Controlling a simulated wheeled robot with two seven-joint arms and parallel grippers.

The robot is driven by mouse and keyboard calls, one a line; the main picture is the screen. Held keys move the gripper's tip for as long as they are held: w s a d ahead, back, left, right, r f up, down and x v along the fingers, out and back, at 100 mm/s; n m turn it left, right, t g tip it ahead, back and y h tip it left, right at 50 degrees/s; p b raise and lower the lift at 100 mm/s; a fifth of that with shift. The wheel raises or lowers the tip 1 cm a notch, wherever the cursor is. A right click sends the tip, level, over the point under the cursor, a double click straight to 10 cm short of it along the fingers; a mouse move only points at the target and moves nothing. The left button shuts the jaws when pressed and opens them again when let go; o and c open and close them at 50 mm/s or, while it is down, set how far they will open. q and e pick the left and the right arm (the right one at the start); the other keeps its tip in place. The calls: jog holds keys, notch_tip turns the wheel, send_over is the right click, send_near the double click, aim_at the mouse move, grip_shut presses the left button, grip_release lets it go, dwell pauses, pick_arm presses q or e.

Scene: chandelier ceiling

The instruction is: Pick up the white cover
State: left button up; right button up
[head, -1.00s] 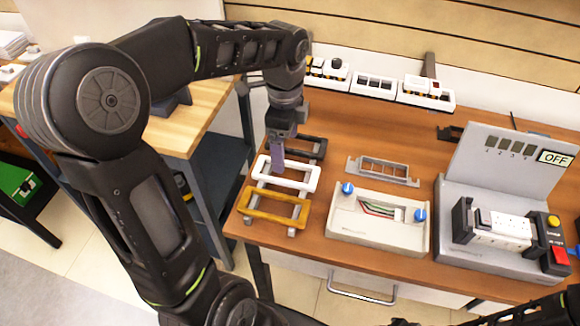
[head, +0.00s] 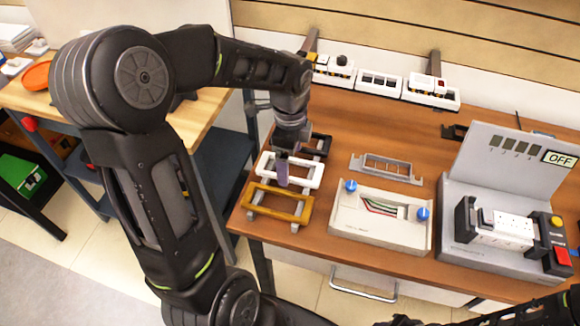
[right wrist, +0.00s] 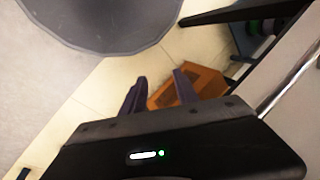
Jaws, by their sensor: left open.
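The white cover (head: 317,177) is a rectangular open frame lying on a small rack on the wooden table, between a black frame (head: 326,144) behind it and a yellow frame (head: 276,214) in front. My left gripper (head: 283,178) points down over the white cover, and its purple fingers overlap the cover's middle in the head view. It is open, with its gap seen edge-on; whether the fingers touch the cover cannot be told. My right gripper (right wrist: 160,82) shows in the right wrist view with its fingers apart and nothing between them, above the floor.
A white box with blue knobs (head: 345,226) stands right of the rack, with a grey bracket (head: 386,168) behind it. A grey test stand (head: 512,165) with an OFF sign is at the right. White switch strips (head: 378,83) line the table's back. Some table is clear between them.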

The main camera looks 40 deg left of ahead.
pick_arm(q)
jog(key=shift+f, duration=0.8)
jog(key=c, duration=1.4)
jog(key=shift+r, duration=0.15)
jog(key=shift+c, duration=0.3)
notch_tip(320, 180, up, 10)
